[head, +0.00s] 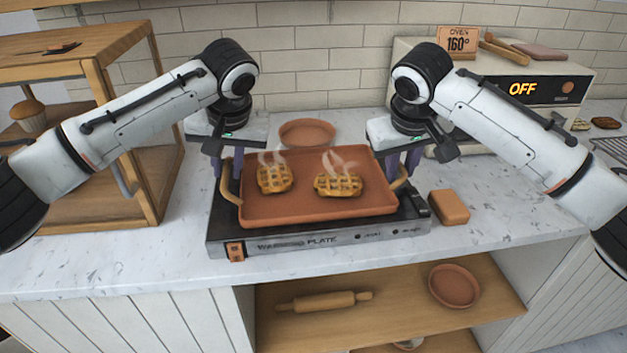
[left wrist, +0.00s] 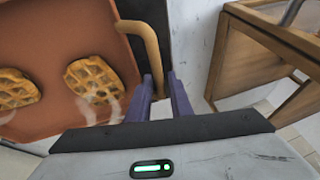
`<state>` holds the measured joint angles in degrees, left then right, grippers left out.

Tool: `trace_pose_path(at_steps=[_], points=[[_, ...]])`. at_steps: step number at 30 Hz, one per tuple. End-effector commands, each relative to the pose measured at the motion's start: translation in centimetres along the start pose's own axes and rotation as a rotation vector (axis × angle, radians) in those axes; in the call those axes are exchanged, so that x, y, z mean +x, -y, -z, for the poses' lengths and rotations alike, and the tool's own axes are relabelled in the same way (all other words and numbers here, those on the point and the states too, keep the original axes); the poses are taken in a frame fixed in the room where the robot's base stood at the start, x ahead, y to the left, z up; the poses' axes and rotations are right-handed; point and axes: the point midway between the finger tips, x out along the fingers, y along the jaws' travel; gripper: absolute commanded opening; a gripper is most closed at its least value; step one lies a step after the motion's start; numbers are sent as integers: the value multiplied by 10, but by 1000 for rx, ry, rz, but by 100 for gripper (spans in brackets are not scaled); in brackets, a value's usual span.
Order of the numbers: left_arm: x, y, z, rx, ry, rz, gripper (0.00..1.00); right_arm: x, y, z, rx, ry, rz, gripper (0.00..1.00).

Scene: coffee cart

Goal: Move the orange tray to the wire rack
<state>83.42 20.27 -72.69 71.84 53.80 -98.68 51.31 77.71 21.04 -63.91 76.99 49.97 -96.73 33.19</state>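The orange tray (head: 318,207) lies flat on the warming plate (head: 325,241) and carries two steaming waffles. It has a tan handle on each side. My left gripper (head: 228,172) is at the tray's left handle (head: 229,192). In the left wrist view its purple fingers (left wrist: 162,88) are apart, with part of the handle (left wrist: 154,50) between them and a gap on one side. My right gripper (head: 402,168) is at the right handle (head: 402,181), its fingers apart; its contact with the handle cannot be made out. Part of a wire rack (head: 609,152) shows at the right edge.
A wooden shelf cabinet (head: 158,120) stands at left. A terracotta dish (head: 307,132) is behind the tray. A brown block (head: 449,206) sits right of the plate. An oven reading OFF (head: 522,90) stands at the back right. Counter front right is clear.

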Motion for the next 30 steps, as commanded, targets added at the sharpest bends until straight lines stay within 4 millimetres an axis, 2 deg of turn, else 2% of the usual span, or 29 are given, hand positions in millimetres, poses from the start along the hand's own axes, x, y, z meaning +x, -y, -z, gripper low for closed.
trace_pose_path(at_steps=[3,6,7,20,30], points=[[0,0,0,0,1,0,18,0,0,0,0,1,0,18],[0,0,0,0,1,0,1,0,0,0,0,1,0,1],[0,0,0,0,1,0,0,0,0,0,0,1,0,0],[-3,1,2,-1,-1,0,0,-3,-1,2,1,-1,0,0],[-30,7,12,-1,-1,0,0,-30,-7,12,1,-1,0,0]])
